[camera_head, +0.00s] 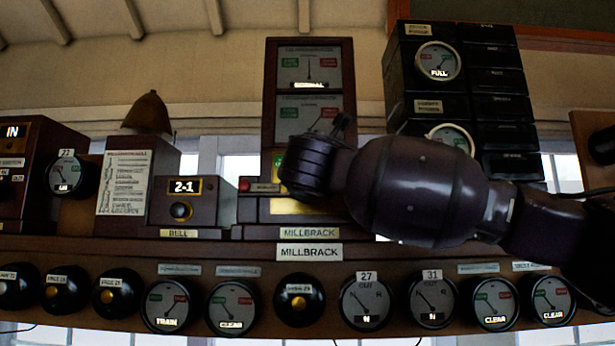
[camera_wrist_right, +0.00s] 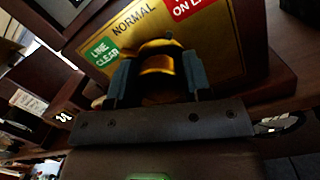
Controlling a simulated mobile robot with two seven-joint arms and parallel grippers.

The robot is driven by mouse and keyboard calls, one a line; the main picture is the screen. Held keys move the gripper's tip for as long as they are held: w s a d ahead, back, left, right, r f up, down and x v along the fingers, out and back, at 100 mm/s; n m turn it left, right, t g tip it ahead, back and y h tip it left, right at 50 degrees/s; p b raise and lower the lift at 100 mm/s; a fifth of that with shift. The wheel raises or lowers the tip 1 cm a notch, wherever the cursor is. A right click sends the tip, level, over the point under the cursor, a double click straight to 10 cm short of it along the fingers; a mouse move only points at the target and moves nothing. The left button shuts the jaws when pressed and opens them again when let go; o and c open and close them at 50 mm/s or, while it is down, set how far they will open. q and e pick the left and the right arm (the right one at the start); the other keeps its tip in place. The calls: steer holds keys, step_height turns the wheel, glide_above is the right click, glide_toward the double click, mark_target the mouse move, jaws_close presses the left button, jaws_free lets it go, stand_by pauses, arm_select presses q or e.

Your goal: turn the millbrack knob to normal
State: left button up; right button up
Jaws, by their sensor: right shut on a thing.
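The Millbrack instrument is a tall dark wooden case (camera_head: 269,110) with two dials and a MILLBRACK label (camera_head: 309,232) at its base. Its brass plate (camera_wrist_right: 227,44) fills the top of the wrist view, with a green LINE CLEAR label, a NORMAL label and a red label reading "ON L...". The brass knob (camera_wrist_right: 157,64) stands in front of this plate. My right gripper (camera_wrist_right: 158,78) is shut on the knob, one finger on each side. Which label the knob points at cannot be told. In the head view my right arm hides the knob. My left gripper is not in view.
A shelf below carries a row of round dials (camera_head: 367,302) and black bell-like units (camera_head: 299,300). A wooden box marked 2-1 (camera_head: 184,205) stands left of the Millbrack case. A stack of black boxes (camera_head: 499,100) rises behind my right arm.

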steer(key=shift+r+n+p, duration=0.25)
steer(key=shift+n+p, duration=0.25)
steer(key=shift+p, duration=0.15)
steer(key=shift+w+d+n+y+p, duration=0.1)
steer(key=shift+n+y+p, duration=0.2)
steer(key=shift+n+p, duration=0.8)
steer(key=shift+f+n, duration=0.1)
steer(key=shift+n, duration=0.6)
